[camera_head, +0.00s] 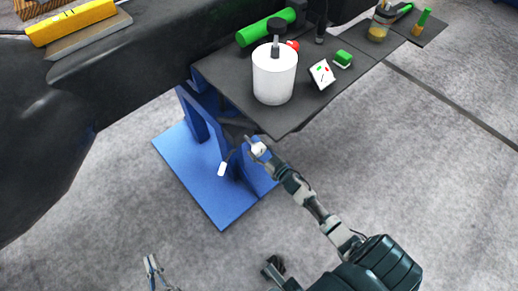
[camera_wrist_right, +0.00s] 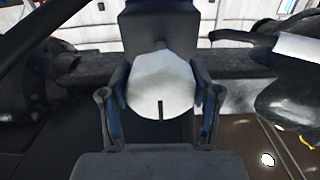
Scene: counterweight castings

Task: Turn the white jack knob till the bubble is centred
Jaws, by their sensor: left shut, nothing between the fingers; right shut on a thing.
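The white jack knob (camera_wrist_right: 162,85) sits between the fingers of my right gripper (camera_wrist_right: 158,112) in the right wrist view. A dark line marks its lower face. In the head view the knob (camera_head: 258,149) shows as a small white shape at the tip of my right gripper (camera_head: 256,146), below the dark table's front edge. My right gripper is shut on it. My left gripper (camera_head: 151,265) is shut and empty, low over the floor at the bottom left. A yellow level (camera_head: 72,22) lies at the top left; its bubble is too small to read.
A white canister (camera_head: 274,78) with a black top stands on the dark table (camera_head: 225,77). A marked white card (camera_head: 321,74), a green block (camera_head: 343,58) and a green cylinder (camera_head: 264,27) are nearby. A white-tipped lever (camera_head: 222,169) hangs beside the blue stand (camera_head: 200,170).

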